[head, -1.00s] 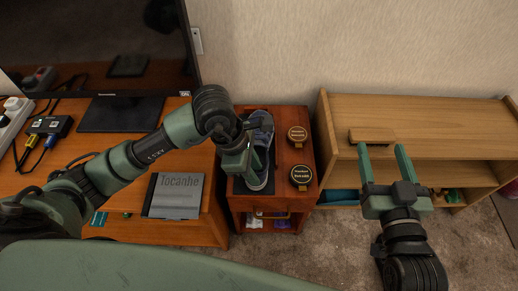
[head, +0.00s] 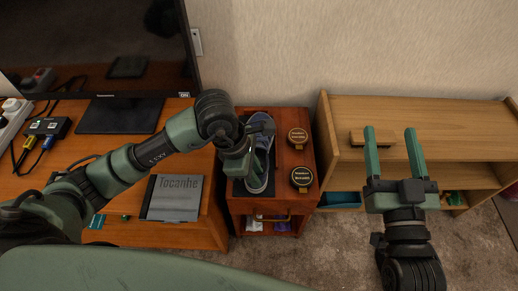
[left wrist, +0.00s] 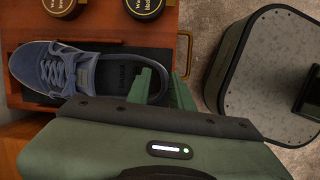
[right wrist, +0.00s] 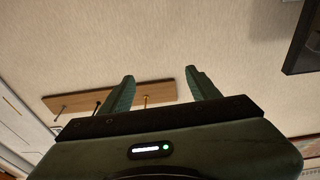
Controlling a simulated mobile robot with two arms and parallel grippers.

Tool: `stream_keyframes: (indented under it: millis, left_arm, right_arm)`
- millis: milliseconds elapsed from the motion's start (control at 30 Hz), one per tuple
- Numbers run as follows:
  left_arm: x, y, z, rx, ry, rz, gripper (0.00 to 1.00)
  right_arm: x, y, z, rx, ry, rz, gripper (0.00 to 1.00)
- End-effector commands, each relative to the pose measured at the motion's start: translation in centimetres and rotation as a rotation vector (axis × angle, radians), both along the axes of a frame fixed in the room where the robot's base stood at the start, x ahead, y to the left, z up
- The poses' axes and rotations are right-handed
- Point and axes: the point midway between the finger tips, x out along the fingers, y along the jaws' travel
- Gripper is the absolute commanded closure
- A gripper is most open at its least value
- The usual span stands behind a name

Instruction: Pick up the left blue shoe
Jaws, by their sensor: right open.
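The blue shoe (head: 258,181) lies on a dark mat on top of the small wooden cabinet, its toe towards the wall. It also shows in the left wrist view (left wrist: 60,70), toe at the left and heel at the right. My left gripper (left wrist: 163,80) is at the heel, one finger inside the shoe opening and the other outside, close together on the heel wall. In the head view my left gripper (head: 246,165) partly hides the shoe. My right gripper (head: 391,132) is open and empty, in front of the wooden shelf; its spread fingers show in the right wrist view (right wrist: 159,75).
Two round dark jars (head: 301,179) stand right of the shoe on the cabinet (head: 302,206). A desk with a monitor (head: 95,45) and a grey box (head: 172,197) is at the left. The wooden shelf (head: 440,112) at the right carries a small wooden rack (head: 357,137).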

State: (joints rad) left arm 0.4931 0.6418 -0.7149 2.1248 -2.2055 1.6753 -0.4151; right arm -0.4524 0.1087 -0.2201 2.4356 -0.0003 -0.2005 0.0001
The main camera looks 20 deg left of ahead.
Motion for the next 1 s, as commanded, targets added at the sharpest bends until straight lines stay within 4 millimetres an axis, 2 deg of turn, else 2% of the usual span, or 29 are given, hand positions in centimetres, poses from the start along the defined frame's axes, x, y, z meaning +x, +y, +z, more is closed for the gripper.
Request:
stream_keyframes:
  millis: [167,1000]
  left_arm:
    - [0.0,-0.1,0.3,-0.001,-0.002,-0.004,1.0]
    - [0.0,-0.1,2.5,-0.002,-0.003,-0.002,1.0]
  right_arm:
    - [0.0,0.0,-0.1,-0.002,0.01,-0.001,0.38]
    - [-0.4,-1.1,-7.0,-0.093,0.361,-0.022,0.38]
